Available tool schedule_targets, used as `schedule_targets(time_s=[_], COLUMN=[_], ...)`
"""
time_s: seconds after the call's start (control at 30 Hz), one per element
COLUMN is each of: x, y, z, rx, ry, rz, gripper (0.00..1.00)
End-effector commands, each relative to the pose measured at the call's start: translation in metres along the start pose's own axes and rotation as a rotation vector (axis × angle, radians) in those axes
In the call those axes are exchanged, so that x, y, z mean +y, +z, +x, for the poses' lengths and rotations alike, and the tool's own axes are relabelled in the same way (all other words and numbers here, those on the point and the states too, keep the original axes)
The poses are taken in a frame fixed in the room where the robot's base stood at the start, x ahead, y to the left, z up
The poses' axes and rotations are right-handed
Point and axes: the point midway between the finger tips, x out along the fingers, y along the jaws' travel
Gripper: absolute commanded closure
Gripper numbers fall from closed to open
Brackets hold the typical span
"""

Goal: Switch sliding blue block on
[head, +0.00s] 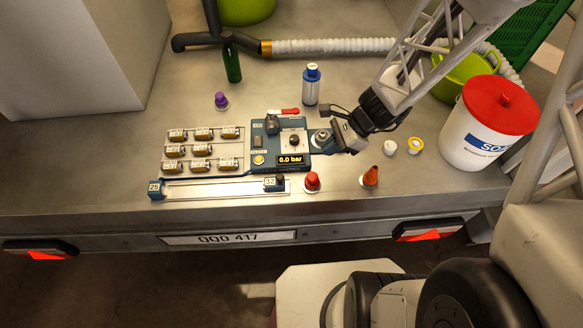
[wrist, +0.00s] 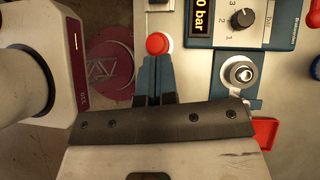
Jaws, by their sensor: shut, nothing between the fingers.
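A long pale rail (head: 220,188) runs along the front of the blue control box (head: 265,140). A small blue block (head: 156,190) with a number label sits at its left end. A darker labelled block (head: 274,184) sits near its right end, and part of it shows at the top of the wrist view (wrist: 160,5). I cannot tell which of the two slides. My gripper (wrist: 155,62) is shut and empty, pointing down near a red knob (wrist: 159,44). In the head view my gripper (head: 346,148) is right of the control box, apart from both blocks.
The control box has a "0.0 bar" display (head: 296,160) and a dial. A blue-white bottle (head: 311,86) and a white bucket (head: 483,135) stand nearby. The trailer edge is close in front.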

Motion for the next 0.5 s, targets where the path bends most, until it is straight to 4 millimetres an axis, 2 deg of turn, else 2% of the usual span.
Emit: schedule_targets(time_s=[0.27, 0.5], x=[0.0, 0.001], y=[0.0, 0.0], z=[0.005, 0.023], rx=[0.0, 0.0], ry=[0.001, 0.003], rz=[-0.001, -0.001], gripper=[1.0, 1.0])
